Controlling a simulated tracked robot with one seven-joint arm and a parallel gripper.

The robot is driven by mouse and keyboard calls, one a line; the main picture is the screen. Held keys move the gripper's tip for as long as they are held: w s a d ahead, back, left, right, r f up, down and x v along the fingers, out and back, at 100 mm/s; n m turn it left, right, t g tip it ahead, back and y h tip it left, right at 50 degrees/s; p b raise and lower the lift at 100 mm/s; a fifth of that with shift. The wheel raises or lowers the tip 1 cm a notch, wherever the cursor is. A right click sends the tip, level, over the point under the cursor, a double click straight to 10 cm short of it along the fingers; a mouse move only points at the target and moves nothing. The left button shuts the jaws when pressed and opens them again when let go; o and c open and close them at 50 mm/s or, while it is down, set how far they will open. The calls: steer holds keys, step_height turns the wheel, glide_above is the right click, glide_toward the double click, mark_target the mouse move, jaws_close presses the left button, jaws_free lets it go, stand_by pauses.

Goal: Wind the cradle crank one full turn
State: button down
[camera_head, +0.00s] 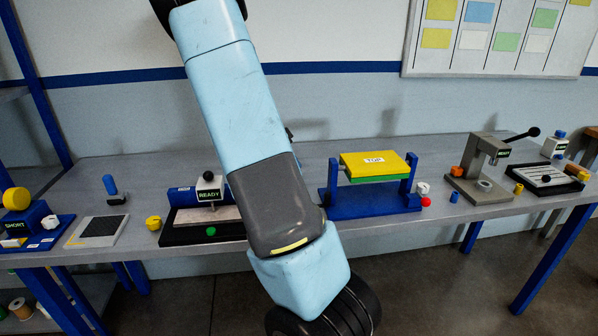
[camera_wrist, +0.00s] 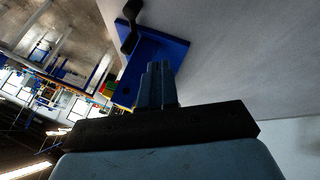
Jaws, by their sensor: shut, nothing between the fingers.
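The cradle (camera_head: 375,207) stands on the bench right of my arm in the head view. It has a blue base and two blue uprights. A yellow block marked TOP (camera_head: 375,163), with green beneath, lies level between them. I cannot pick out its crank in the head view. In the wrist view, a black crank-shaped handle (camera_wrist: 130,35) sticks up at the end of a blue plate (camera_wrist: 163,52); I cannot tell whether this is the cradle's. My gripper (camera_wrist: 157,68) is shut and empty, overlapping the blue plate in the picture and apart from the handle. My gripper is hidden in the head view.
A press with a black-knobbed lever (camera_head: 484,158) stands right of the cradle. A white nut (camera_head: 423,187) and red ball (camera_head: 426,202) lie close by its right upright. A READY fixture (camera_head: 210,187) is left, partly behind my arm.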

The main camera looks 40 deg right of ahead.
steer(key=x, duration=0.9)
steer(key=shift+s+a+r, duration=0.1)
steer(key=shift+s, duration=0.45)
steer(key=shift+s+a+r, duration=0.1)
steer(key=shift+s+a, duration=0.05)
steer(key=shift+s, duration=1.15)
steer(key=shift+s, duration=0.1)
